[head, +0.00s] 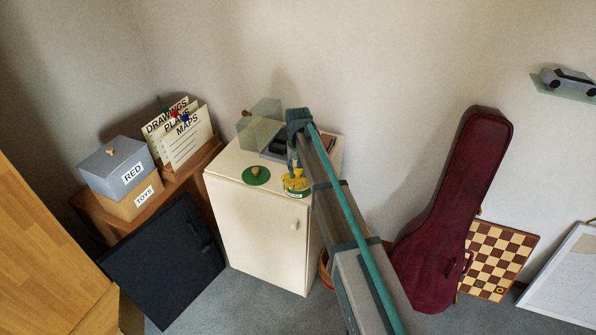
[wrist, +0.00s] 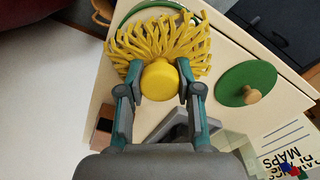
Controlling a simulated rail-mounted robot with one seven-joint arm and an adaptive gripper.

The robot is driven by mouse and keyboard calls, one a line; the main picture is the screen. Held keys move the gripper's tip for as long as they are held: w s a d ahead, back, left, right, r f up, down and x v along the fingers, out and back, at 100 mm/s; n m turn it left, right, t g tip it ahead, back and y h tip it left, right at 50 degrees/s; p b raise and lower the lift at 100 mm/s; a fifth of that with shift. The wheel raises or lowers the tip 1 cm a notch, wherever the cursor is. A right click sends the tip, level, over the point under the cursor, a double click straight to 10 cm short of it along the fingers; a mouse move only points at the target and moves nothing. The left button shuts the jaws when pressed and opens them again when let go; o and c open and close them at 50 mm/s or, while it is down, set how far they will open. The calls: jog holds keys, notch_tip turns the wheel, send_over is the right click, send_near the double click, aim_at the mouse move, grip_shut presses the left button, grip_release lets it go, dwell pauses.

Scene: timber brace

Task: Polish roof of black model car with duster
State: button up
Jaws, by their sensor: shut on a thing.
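The yellow duster, with a round knob (wrist: 159,80) and a fringe of thick strands (wrist: 160,40), fills the middle of the wrist view. My gripper (wrist: 160,84) is shut on the knob, one finger on each side. The duster also shows in the head view (head: 296,183), above a small round green-marked container on the cabinet's front corner. A green rim (wrist: 127,22) curves behind the strands; I cannot tell whether the strands touch it. A dark shape (head: 283,146) on the cabinet, partly behind my arm, may be the black model car; its roof is not clear.
A green lid with a wooden knob (head: 256,175) lies on the cream cabinet (head: 250,225). A clear case (head: 262,122) stands at the back. A grey-blue model car (head: 568,80) sits on a wall shelf. A red instrument case (head: 455,210) leans to the right.

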dwell(0.5)
jog(key=shift+r+p, duration=1.85)
jog(key=shift+r, duration=1.6)
